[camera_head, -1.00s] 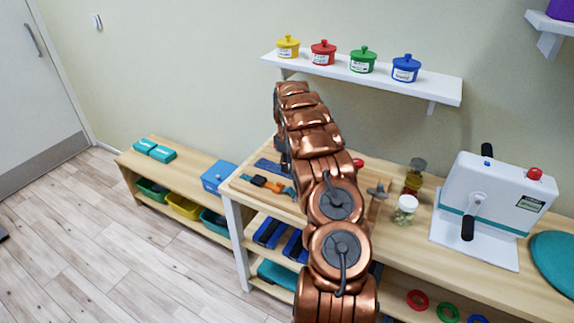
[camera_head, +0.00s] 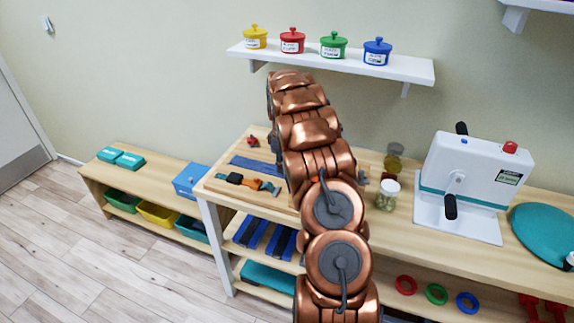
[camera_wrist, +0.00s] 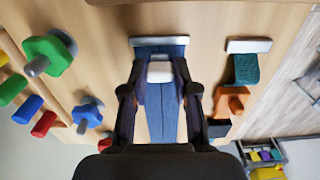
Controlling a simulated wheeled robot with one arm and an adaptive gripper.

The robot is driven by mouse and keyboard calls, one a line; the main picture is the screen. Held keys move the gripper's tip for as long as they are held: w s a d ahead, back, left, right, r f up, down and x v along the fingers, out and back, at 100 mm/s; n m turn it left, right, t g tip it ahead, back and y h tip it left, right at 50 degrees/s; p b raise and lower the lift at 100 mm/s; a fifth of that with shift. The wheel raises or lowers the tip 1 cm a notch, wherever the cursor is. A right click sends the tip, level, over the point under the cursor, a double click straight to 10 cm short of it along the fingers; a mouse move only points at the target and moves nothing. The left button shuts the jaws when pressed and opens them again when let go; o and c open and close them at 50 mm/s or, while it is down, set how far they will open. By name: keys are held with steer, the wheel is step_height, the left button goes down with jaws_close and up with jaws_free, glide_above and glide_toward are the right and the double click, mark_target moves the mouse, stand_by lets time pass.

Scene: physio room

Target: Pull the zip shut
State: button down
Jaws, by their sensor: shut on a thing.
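The zip is on a dark blue cloth panel (camera_wrist: 162,112), which lies on the wooden board below a pale grey bar in the wrist view. The blue panel also shows in the head view (camera_head: 254,165), left of my arm. My gripper (camera_wrist: 160,73) points down over the panel, with one finger on each side of a small whitish block, which looks like the zip's pull (camera_wrist: 160,68). It is shut on this pull, near the barred end of the panel. The zip's teeth are too small to make out. In the head view my arm hides the gripper.
A teal strap with an orange piece (camera_wrist: 236,100) lies right of the panel. Green (camera_wrist: 47,58) and blue (camera_wrist: 88,112) knobs stand to its left. On the bench are a clear jar (camera_head: 387,195) and a white crank machine (camera_head: 475,175). A shelf (camera_head: 330,62) holds several coloured pots.

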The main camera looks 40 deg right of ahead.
steer(key=shift+s+d, duration=0.15)
steer(key=shift+s, duration=0.1)
steer(key=c, duration=1.1)
jaws_free()
steer(key=shift+s, duration=0.1)
steer(key=shift+o, duration=1.1)
step_height(320, 180, up, 12)
